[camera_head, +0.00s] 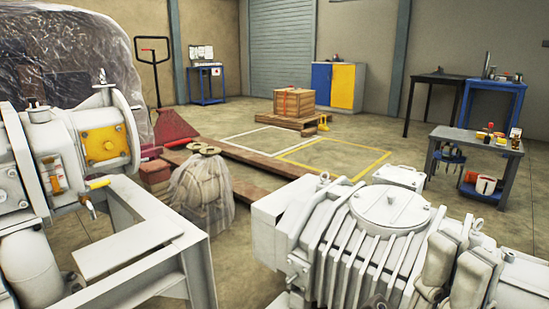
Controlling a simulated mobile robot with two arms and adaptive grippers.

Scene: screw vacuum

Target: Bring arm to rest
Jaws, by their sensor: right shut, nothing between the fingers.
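The rest of my right arm is mostly outside the picture. My left gripper is not in view.
Another white machine (58,150) with a yellow plate stands at the left on a white frame (150,262). A plastic-wrapped item (202,190) stands between the machines. A grey tool table (478,146) stands at the right. The marked floor (300,146) behind is mostly clear.

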